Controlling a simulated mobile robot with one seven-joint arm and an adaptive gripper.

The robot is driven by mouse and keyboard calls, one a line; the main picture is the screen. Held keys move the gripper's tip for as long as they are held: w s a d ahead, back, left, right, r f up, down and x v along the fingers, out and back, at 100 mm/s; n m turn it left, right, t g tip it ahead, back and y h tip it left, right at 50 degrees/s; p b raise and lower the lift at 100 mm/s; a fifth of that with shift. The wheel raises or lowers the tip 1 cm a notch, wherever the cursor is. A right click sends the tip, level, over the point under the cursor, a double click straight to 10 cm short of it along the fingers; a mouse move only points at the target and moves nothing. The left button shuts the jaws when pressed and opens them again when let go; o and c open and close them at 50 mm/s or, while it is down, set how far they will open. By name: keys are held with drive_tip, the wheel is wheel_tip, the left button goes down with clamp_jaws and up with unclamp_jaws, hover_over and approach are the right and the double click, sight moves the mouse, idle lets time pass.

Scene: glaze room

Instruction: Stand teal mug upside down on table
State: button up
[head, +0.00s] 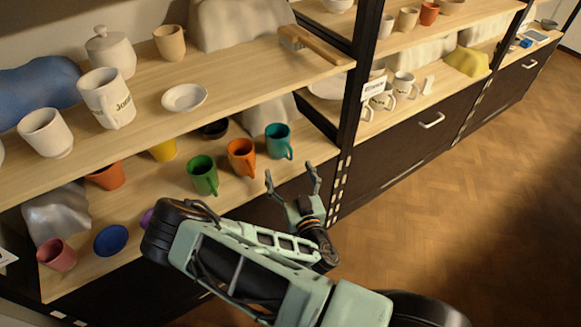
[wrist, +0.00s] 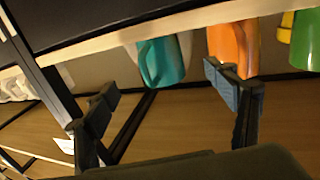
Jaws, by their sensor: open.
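The teal mug (head: 279,141) stands upright near the front edge of the lower wooden shelf, at its right end, with its handle toward the front. It also shows in the wrist view (wrist: 172,62), where the scene appears upside down. My gripper (head: 291,178) is open and empty in front of the shelf, just short of the teal mug and apart from it. In the wrist view my gripper (wrist: 162,84) has its two fingers spread, with the teal mug beyond the gap between them. No separate table can be made out.
An orange mug (head: 241,157) stands close left of the teal mug, then a green mug (head: 203,175). A dark shelf post (head: 352,100) rises to the right. The upper shelf (head: 225,103) overhangs behind, holding cups and a small white dish (head: 184,97). The wooden floor at right is clear.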

sight(280, 143)
drive_tip(key=shift+b+x, duration=1.05)
drive_tip(key=shift+x, duration=5.1)
drive_tip(key=shift+c, duration=0.2)
drive_tip(key=shift+r, duration=0.1)
drive_tip(key=c, duration=1.2)
drive_tip(key=shift+r+p, duration=1.05)
drive_tip(key=shift+r, duration=0.2)
drive_tip(key=p+v, duration=0.1)
drive_tip(key=v, duration=1.3)
drive_tip(key=shift+p, duration=0.35)
drive_tip(key=shift+s, duration=0.1)
